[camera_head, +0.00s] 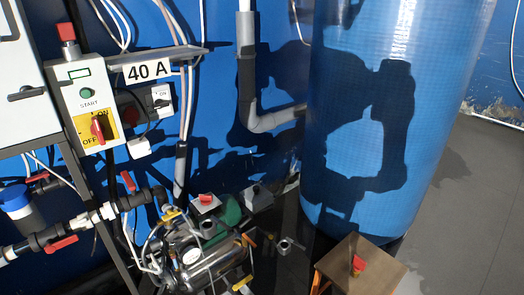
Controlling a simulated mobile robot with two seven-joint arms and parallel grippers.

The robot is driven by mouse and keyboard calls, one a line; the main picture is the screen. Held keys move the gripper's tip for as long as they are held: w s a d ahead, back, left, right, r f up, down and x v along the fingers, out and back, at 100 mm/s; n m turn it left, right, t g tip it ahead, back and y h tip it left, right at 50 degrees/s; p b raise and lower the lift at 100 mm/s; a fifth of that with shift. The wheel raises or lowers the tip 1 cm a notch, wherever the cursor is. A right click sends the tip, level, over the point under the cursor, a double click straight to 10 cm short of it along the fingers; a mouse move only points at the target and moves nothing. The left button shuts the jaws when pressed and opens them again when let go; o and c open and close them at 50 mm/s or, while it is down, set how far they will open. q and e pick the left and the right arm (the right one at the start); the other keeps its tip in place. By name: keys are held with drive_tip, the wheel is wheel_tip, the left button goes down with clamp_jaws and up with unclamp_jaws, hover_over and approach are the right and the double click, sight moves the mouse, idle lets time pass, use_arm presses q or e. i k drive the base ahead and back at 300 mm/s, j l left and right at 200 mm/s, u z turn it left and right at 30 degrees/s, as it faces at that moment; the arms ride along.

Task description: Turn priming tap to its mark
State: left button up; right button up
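No tap in view carries a readable label or mark, so I cannot tell which is the priming tap. A metal pump (207,268) with a round gauge (192,257) stands low in the middle left. It has a small yellow handle (171,214) at its upper left and another yellow handle (242,283) at its lower right. Red-handled valves sit on the dark pipes at the left: an upright red handle (128,181), a lower red handle (61,245) and an upper red handle (38,177). Neither of my grippers is in view.
A large blue tank (345,130) fills the centre right, with dark shadows on it. A control box (88,85) with START button and red OFF/ON switch (98,128) is at the left. A wooden-topped stand (385,268) bears a red knob (358,264). Grey floor (470,210) is clear at right.

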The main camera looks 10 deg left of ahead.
sight(155, 262)
drive_tip(key=u, duration=1.15)
